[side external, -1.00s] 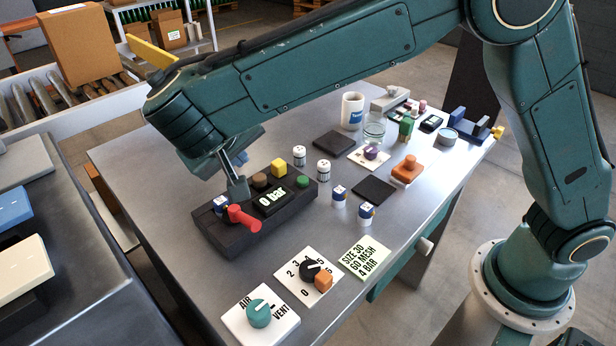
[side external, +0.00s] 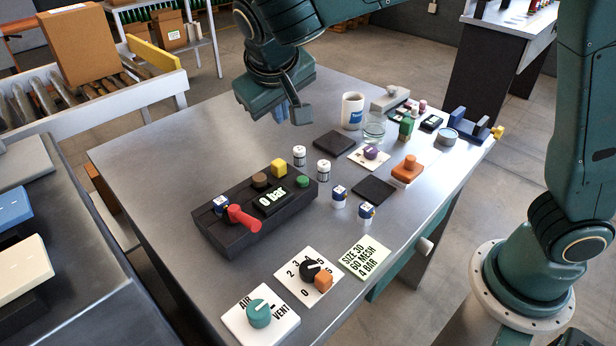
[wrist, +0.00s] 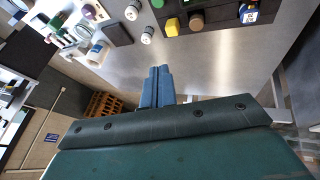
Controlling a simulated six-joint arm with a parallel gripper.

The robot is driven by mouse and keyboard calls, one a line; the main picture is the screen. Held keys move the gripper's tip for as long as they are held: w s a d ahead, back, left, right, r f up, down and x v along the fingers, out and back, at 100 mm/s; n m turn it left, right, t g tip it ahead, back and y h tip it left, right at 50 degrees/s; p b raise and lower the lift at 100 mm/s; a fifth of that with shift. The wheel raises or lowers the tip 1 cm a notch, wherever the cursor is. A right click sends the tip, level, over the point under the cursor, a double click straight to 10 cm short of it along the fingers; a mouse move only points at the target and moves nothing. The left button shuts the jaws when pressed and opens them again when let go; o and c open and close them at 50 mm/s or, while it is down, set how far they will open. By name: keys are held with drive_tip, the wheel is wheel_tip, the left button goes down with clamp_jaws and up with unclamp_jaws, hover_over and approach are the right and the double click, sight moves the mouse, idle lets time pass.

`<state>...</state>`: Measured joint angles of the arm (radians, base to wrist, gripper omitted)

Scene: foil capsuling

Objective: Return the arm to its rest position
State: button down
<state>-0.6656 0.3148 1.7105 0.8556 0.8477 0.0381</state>
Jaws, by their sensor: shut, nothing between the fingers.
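My gripper (side external: 282,112) hangs above the far left part of the steel table (side external: 160,165), behind the black block and clear of everything on it. In the wrist view my gripper (wrist: 160,72) shows its blue fingers together, with nothing between them. The black block (side external: 225,236) carries a display reading "0 bar" (side external: 271,199), a red lever (side external: 243,218), and yellow, brown and green knobs. A blue-and-white vial (side external: 220,205) stands at the block's left end.
Vials, dark pads, a white mug (side external: 352,110), a glass (side external: 374,128) and an orange-handled block (side external: 407,170) stand on the table. Dial plates (side external: 260,315) and a note (side external: 366,257) lie at the front. A roller conveyor (side external: 60,105) runs at the back left.

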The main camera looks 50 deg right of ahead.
drive_tip(key=s+d+r+y, duration=0.2)
drive_tip(key=s+d+r, duration=0.3)
drive_tip(key=s+d, duration=0.6)
drive_tip(key=s+d+f+y, duration=0.1)
drive_tip(key=s+d, duration=0.1)
drive_tip(key=s, duration=0.5)
drive_tip(key=s+d+f+n+t+y, duration=0.1)
drive_tip(key=s+d+f, duration=0.1)
drive_tip(key=s, duration=0.5)
